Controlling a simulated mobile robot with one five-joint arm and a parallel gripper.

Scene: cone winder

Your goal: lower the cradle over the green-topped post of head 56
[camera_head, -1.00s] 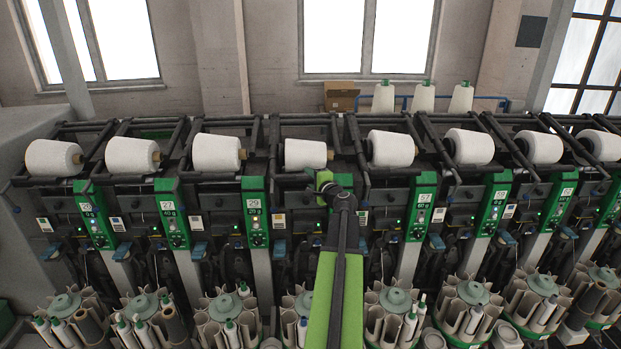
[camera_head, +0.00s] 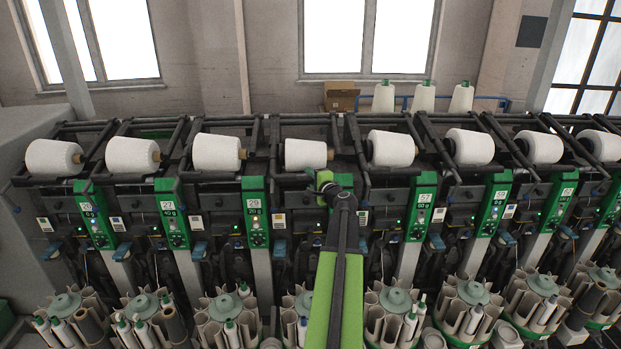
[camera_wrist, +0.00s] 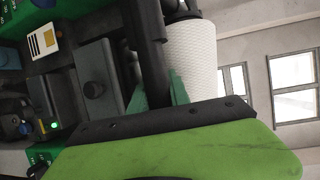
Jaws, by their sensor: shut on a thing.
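The cone of head 56, a white yarn cone (camera_head: 305,154), lies in the middle of the machine row. It also shows in the wrist view (camera_wrist: 192,58). My gripper (camera_head: 322,180) is just below and right of it. In the wrist view my gripper's green fingers (camera_wrist: 158,94) are shut on a dark bar of the cradle (camera_wrist: 150,45), beside the cone. The green-topped post (camera_head: 344,181) is behind my arm, which hides most of it and its label. Whether the cradle touches the post cannot be seen.
Neighbouring heads with green panels stand close on both sides, head 29 (camera_head: 254,209) at left and head 57 (camera_head: 421,205) at right. Bobbin magazines (camera_head: 229,316) line the front below. Cones (camera_head: 422,97) stand behind the machine.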

